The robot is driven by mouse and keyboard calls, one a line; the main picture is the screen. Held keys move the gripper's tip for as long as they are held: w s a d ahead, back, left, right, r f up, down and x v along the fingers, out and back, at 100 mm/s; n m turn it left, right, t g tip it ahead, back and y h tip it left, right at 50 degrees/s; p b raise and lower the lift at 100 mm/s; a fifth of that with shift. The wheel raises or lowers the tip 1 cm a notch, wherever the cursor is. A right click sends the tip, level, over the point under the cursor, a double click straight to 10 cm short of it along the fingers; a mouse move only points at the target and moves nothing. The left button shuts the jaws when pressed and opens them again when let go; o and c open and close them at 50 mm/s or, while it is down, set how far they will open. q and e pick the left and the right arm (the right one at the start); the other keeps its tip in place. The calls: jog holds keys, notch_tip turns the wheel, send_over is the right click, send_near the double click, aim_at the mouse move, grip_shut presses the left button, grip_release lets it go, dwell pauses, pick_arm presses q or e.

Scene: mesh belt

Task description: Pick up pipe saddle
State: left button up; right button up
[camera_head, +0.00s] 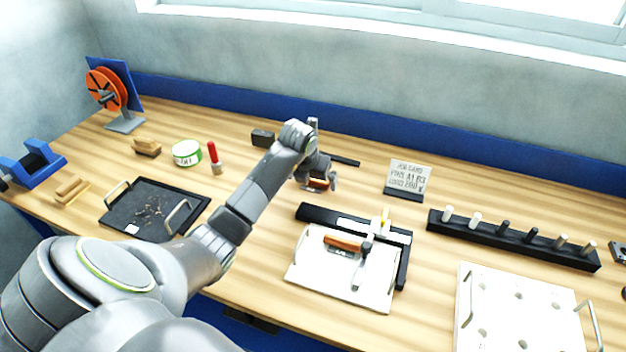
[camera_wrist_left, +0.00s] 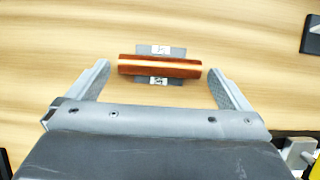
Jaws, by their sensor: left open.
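A copper-coloured, rounded bar lies across a small grey labelled plate; I take it to be the pipe saddle (camera_wrist_left: 160,67). In the head view the pipe saddle (camera_head: 317,185) shows as a small orange piece, partly hidden by my left gripper (camera_head: 321,179). In the left wrist view my left gripper (camera_wrist_left: 159,70) is open, with one finger beyond each end of the bar. The fingers appear apart from it, and nothing is held. The exact height of the fingers above the table cannot be told. My right gripper is not in view.
Nearer on the table is a white board (camera_head: 318,269) with a copper-coloured piece, beside a black frame (camera_head: 322,215). A black tray (camera_head: 115,215) stands left, a peg rack (camera_head: 515,241) and white plate (camera_head: 510,325) right. A job card (camera_head: 409,177) stands behind.

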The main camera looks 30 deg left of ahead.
pick_arm(q)
jog(key=shift+w+f, duration=0.15)
jog(key=shift+f, duration=0.25)
jog(key=shift+r, duration=0.1)
jog(key=c, duration=1)
jog(key=shift+c, duration=0.2)
